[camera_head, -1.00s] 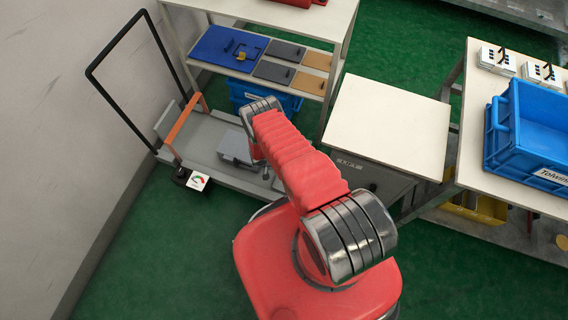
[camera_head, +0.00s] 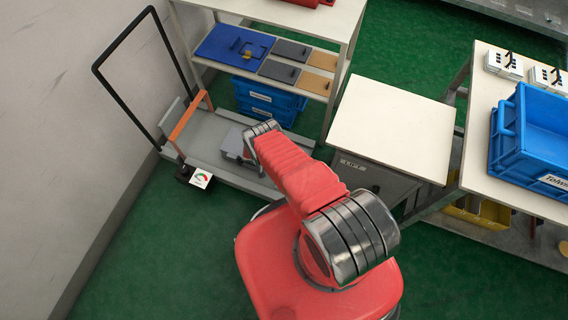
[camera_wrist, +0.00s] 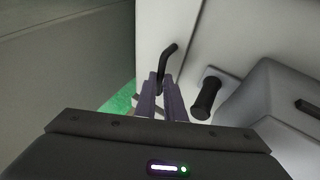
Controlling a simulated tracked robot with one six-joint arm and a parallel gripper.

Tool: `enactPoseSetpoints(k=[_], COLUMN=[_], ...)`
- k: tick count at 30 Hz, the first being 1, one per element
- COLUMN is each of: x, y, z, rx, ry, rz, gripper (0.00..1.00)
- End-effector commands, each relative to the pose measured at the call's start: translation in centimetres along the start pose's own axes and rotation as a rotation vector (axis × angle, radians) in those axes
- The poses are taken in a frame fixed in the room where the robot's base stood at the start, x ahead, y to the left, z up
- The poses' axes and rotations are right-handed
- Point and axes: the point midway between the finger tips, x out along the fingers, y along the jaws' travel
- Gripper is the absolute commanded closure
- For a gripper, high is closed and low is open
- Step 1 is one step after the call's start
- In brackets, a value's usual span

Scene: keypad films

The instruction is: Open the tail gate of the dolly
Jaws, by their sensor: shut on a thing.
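The dolly is the low grey platform (camera_head: 205,130) at the left of the head view, with a tall black push frame (camera_head: 108,82) and an orange bar (camera_head: 188,116) at its wall end. A grey block (camera_head: 234,145) shows on its near right part, partly behind my arm. My gripper is hidden by my arm in the head view. In the wrist view my gripper (camera_wrist: 162,84) has its purple fingers close together on a bent black handle (camera_wrist: 168,57), in front of a pale panel (camera_wrist: 150,30). I cannot tell the gate's angle.
A second black grip (camera_wrist: 206,98) and a pale box (camera_wrist: 270,100) are right of the fingers in the wrist view. A shelf (camera_head: 330,50) with blue bins (camera_head: 268,98) stands behind the dolly. The wall (camera_head: 50,150) is left. Green floor (camera_head: 160,250) is free in front.

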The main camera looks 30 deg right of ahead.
Motion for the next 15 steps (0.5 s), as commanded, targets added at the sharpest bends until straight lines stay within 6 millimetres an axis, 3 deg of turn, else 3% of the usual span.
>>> enactPoseSetpoints(k=[1,12,13,15], x=[-0.51,-0.54,-0.54,-0.50], y=[-0.75,-0.77,-0.77,-0.70], z=[-0.55,-0.65,-0.66,-0.62], rx=[0.001,0.003,0.003,0.002], ry=[0.009,0.009,0.009,0.009], rz=[-0.014,-0.013,-0.013,-0.011], gripper=[1.00,1.00,0.90,0.85])
